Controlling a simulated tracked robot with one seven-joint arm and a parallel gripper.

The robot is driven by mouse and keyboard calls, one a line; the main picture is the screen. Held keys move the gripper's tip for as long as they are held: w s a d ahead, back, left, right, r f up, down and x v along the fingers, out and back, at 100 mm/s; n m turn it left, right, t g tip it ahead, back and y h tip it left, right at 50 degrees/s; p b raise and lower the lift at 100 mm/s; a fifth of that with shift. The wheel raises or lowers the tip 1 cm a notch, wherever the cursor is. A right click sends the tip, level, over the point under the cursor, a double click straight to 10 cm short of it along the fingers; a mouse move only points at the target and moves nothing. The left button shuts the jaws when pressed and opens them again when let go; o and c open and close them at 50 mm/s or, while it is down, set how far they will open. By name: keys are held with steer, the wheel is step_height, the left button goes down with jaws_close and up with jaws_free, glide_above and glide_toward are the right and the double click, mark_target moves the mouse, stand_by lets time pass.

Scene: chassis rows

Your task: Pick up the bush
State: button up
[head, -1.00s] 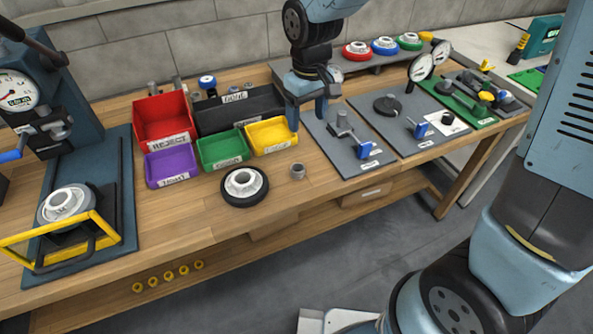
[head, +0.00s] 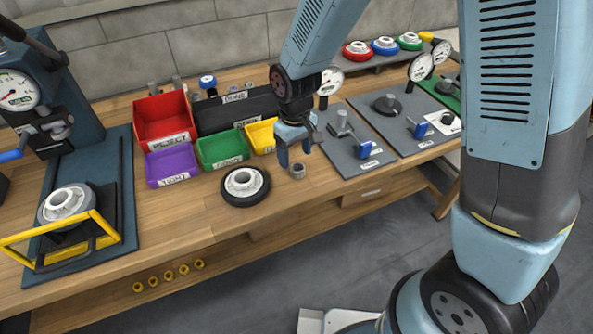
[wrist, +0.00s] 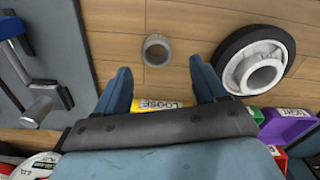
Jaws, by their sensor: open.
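The bush is a small grey metal ring (head: 297,171) standing on the wooden bench, right of a black-rimmed wheel. In the wrist view the bush (wrist: 157,49) lies beyond the fingertips, roughly midway between them, with its bore facing the camera. My gripper (head: 295,155) is just above the bush in the head view, pointing down. In the wrist view my gripper (wrist: 160,80) has its two blue fingers wide apart with nothing between them. The fingers do not appear to touch the bush.
The wheel with a white hub (head: 245,186) lies close left of the bush. Purple (head: 172,167), green (head: 222,151) and yellow (head: 262,135) bins stand behind. A grey fixture plate (head: 358,150) lies to the right. The bench is clear in front of the bush.

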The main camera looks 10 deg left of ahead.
mark_target(297, 164)
steer(key=shift+d+f, duration=0.15)
steer(key=shift+f, duration=1.1)
steer(key=shift+d+f, duration=0.1)
steer(key=shift+f, duration=1.1)
steer(key=shift+c, duration=0.5)
steer(key=c, duration=1.1)
steer(key=shift+r, duration=0.15)
